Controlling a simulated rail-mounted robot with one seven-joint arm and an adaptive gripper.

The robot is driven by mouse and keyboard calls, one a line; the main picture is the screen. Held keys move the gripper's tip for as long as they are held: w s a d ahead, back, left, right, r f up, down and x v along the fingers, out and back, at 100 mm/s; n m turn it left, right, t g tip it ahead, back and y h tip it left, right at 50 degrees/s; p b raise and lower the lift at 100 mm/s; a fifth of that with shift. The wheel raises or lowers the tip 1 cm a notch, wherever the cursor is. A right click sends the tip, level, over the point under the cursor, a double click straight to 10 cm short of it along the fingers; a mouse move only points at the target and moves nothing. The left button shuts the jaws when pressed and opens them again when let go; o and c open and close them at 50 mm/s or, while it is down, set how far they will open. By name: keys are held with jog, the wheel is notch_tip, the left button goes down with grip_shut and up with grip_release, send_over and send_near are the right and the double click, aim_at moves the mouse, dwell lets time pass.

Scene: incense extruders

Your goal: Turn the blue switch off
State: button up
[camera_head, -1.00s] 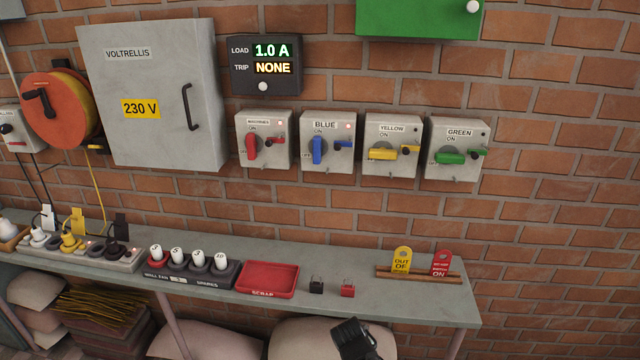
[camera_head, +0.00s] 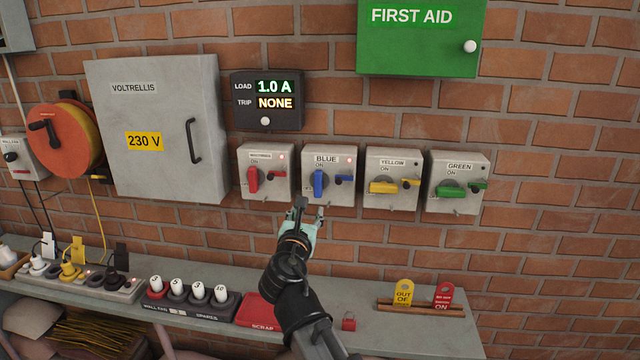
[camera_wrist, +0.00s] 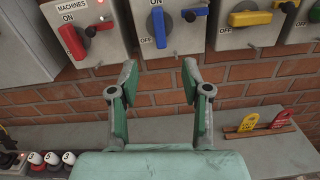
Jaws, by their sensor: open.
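The blue switch is a grey box (camera_head: 342,190) labelled BLUE on the brick wall, with a lit red lamp at its upper right. Its blue handle (camera_head: 319,183) stands upright, pointing at ON. The handle also shows at the top of the wrist view (camera_wrist: 159,27), with a dark knob with a blue part to its right. My gripper (camera_head: 305,211) is just below the blue box, apart from it. In the wrist view its two fingers (camera_wrist: 155,88) are spread with nothing between them.
The machines switch (camera_head: 266,174) is close on the left, the yellow switch (camera_head: 391,180) and green switch (camera_head: 457,184) on the right. A display (camera_head: 266,100) above reads 1.0 A and NONE. The shelf (camera_head: 400,335) below holds a red scrap tray (camera_head: 258,311) and tags (camera_head: 403,293).

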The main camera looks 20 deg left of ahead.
jog(key=n, duration=0.1)
jog(key=p, duration=0.4)
send_near(317, 182)
jog(key=x, duration=1)
jog(key=shift+c, duration=0.4)
grip_shut()
